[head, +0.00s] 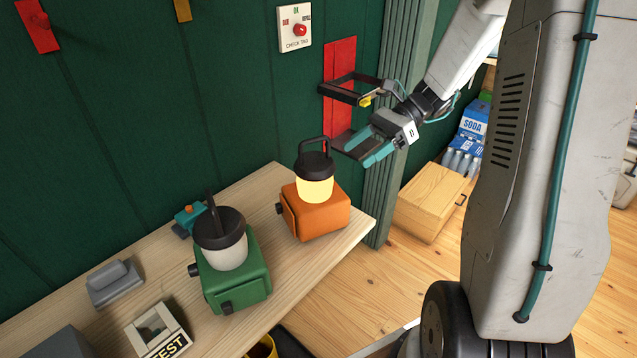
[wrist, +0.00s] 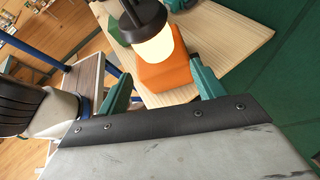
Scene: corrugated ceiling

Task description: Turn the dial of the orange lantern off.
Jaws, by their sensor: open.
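The orange lantern (head: 322,218) stands upright on the wooden bench, its globe glowing warm yellow under a black cap and handle. A dark round knob (head: 279,208), which looks like its dial, is on its left side in the head view. My gripper (head: 360,150) is open and empty, above and to the right of the lantern, apart from it. In the wrist view the orange lantern (wrist: 165,74) shows beyond and between the spread teal fingers of my gripper (wrist: 160,75).
A green lantern (head: 237,283) with an unlit globe stands to the left on the bench (head: 317,278). A grey block (head: 114,284) and a small teal object (head: 188,218) lie further left. A white switch panel (head: 295,29) is on the green wall behind.

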